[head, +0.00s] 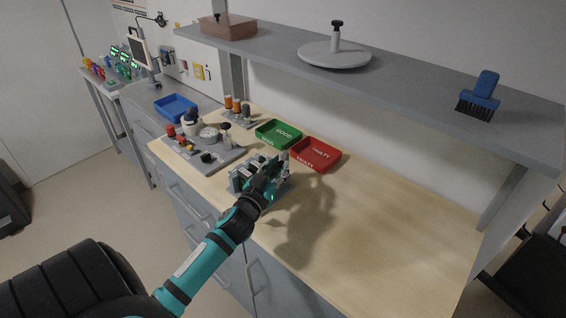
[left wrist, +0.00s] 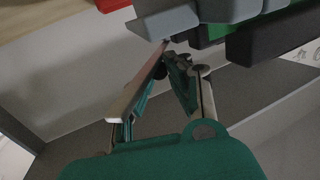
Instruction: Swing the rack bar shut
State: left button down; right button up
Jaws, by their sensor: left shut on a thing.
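The grey rack (head: 235,184) stands on the wooden bench top, partly hidden behind my left gripper (head: 272,170). My left arm reaches in from below, and its fingers are at the rack. In the left wrist view, my left gripper (left wrist: 160,88) is closed around a thin, pale brownish bar, which I take to be the rack bar (left wrist: 137,84). The bar slants up to the grey blocks of the rack (left wrist: 168,20). The exact contact and how far the bar stands open are hard to tell. My right gripper is not in view.
A green tray (head: 268,138) and a red tray (head: 333,163) lie behind the rack. A grey board with parts (head: 222,157) is to its left. A shelf (head: 420,88) with a brush (head: 480,95) overhangs the bench. The bench's right side (head: 400,220) is clear.

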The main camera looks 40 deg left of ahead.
pick_arm(q)
jog(key=shift+a+m+h, duration=0.2)
jog(key=shift+m+h, duration=0.1)
jog(key=shift+h, duration=0.1)
jog(key=c, duration=1.2)
grip_release()
jog(key=shift+c, duration=0.2)
jog(key=shift+s, duration=0.1)
jog(key=shift+s+f, duration=0.1)
jog(key=shift+s, duration=0.15)
jog(key=s+d, duration=0.2)
jog(key=s, duration=0.9)
jog(key=shift+s, duration=0.15)
